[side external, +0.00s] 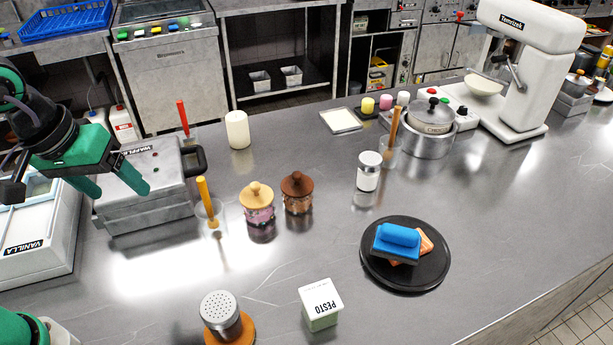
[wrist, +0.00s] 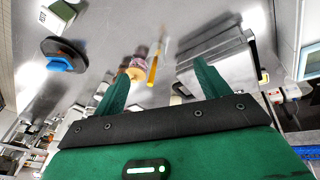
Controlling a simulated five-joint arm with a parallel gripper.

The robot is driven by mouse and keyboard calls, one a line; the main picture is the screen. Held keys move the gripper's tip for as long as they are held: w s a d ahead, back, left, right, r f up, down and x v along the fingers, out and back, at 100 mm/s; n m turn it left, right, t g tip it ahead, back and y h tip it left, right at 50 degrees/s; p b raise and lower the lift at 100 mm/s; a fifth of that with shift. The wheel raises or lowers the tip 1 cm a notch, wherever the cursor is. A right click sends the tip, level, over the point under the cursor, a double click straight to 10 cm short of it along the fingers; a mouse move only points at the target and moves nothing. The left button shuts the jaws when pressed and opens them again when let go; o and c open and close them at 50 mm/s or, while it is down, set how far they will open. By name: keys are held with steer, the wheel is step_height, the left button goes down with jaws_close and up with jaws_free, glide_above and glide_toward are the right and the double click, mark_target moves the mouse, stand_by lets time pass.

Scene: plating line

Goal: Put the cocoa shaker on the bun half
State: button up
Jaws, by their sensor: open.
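A metal shaker with a perforated lid (side external: 221,312), which looks like the cocoa shaker, stands upright at the near edge of the side view. Under it is a round orange-brown disc (side external: 247,331) that looks like the bun half; the shaker seems to rest on it, partly hiding it. Neither is seen in the wrist view. My gripper (side external: 120,191) is open and empty, up at the left by the waffle iron, well apart from the shaker. In the wrist view my gripper (wrist: 161,70) has its two green fingers spread with nothing between them.
A white pesto box (side external: 321,305) stands right of the shaker. A black plate (side external: 375,276) holds a blue-handled sponge-like block (side external: 398,240). Two lidded jars (side external: 258,205) and a glass with a yellow stick (side external: 206,205) stand mid-counter. The waffle iron (side external: 150,195) is beside my gripper.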

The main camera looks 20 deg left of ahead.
steer(key=s+a+r+m+t+y, duration=0.1)
steer(key=s+a+m+t, duration=0.1)
steer(key=a, duration=0.6)
steer(key=shift+s+m, duration=0.5)
steer(key=shift+m, duration=0.4)
steer(key=shift+a+r, duration=0.1)
